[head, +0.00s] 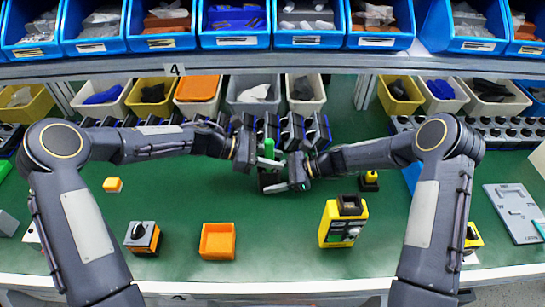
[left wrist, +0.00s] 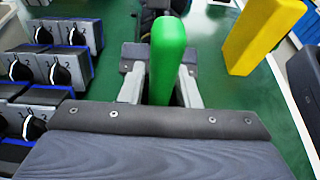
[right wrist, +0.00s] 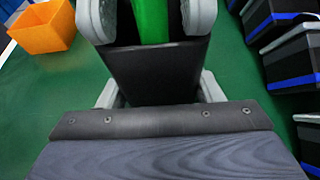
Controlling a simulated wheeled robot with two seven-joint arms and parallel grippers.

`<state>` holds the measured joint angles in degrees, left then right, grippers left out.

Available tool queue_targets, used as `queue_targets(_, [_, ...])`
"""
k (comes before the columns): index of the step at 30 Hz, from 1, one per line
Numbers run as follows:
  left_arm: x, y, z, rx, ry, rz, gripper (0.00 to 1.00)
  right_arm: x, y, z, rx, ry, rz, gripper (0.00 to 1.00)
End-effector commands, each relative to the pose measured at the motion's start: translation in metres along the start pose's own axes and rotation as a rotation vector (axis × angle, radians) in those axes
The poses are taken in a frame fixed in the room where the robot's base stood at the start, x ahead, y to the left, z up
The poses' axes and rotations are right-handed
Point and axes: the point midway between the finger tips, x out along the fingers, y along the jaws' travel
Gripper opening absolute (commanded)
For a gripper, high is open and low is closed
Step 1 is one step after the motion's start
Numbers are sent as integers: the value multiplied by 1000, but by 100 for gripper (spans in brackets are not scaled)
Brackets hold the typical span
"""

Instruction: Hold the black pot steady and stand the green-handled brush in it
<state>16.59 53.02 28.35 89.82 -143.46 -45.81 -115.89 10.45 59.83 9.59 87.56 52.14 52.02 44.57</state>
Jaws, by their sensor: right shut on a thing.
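The green-handled brush (head: 268,149) stands upright at the middle of the table, its lower end hidden at the mouth of the black pot (head: 268,181). My left gripper (head: 262,166) is around the handle; the right wrist view shows its two fingers on either side of the green handle (right wrist: 151,18) with small gaps, so it looks open. The handle top (left wrist: 167,40) fills the middle of the left wrist view. My right gripper (head: 288,183) is shut on the black pot (right wrist: 155,75), which sits between its fingers in the right wrist view.
Several rotary switch boxes (left wrist: 48,66) stand in a row behind the pot. An orange bin (head: 217,241), a switch box (head: 142,237) and a yellow device (head: 343,221) are at the front. Green table around is mostly clear.

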Motion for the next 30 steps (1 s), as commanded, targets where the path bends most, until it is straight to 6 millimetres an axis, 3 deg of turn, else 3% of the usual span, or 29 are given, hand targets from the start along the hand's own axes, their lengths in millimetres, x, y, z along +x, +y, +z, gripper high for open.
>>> queue_targets(3, [0,0,0,0,0,0,43,0,0,0,0,0,0,36])
queue_targets(14, [-7,0,0,0,1,1,43,0,0,0,0,0,0,36])
queue_targets(30, [-107,1,0,0,1,2,43,0,0,0,0,0,0,36])
